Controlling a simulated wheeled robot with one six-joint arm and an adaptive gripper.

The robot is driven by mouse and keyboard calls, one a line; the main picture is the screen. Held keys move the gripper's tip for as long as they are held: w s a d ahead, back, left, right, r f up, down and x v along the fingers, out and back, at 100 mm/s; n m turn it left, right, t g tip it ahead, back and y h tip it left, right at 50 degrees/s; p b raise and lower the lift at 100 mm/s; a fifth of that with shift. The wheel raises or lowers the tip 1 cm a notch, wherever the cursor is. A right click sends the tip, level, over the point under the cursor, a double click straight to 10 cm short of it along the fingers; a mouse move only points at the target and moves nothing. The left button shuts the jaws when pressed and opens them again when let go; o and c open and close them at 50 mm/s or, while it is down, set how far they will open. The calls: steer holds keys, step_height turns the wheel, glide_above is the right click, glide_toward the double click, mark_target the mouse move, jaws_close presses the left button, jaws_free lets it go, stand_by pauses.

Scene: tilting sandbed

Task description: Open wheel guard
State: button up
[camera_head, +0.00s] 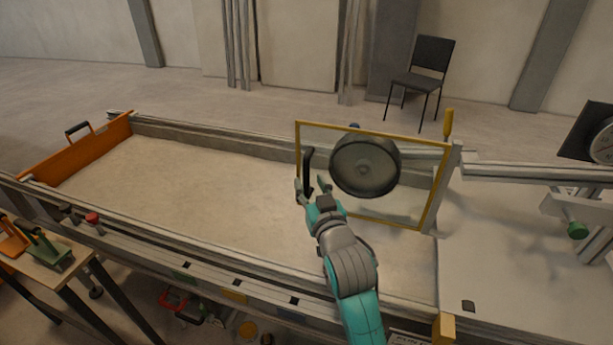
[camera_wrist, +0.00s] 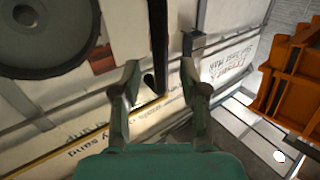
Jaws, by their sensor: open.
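The wheel guard (camera_head: 440,188) is a clear panel in a yellow frame, standing upright across the sandbed. A grey wheel (camera_head: 365,165) shows in its area; it also shows at the top left of the wrist view (camera_wrist: 45,35). A black upright handle (camera_head: 308,170) is at the guard's left side. My gripper (camera_head: 312,188) is at the handle's lower part, with its fingers apart. In the wrist view, the dark handle (camera_wrist: 157,40) runs down between the open fingertips (camera_wrist: 160,75). I cannot tell whether either finger touches it. A yellow frame bar (camera_wrist: 75,140) crosses below.
The long sandbed (camera_head: 200,175) stretches left to an orange end gate (camera_head: 85,155). A metal rail (camera_head: 200,262) runs along its near edge. A bench with tools (camera_head: 40,250) stands front left. A gauge (camera_head: 602,145) and green knob (camera_head: 577,230) are at right.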

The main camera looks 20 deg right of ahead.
mark_target(307, 178)
steer(key=shift+w, duration=1.9)
steer(key=shift+c, duration=0.2)
jaws_close()
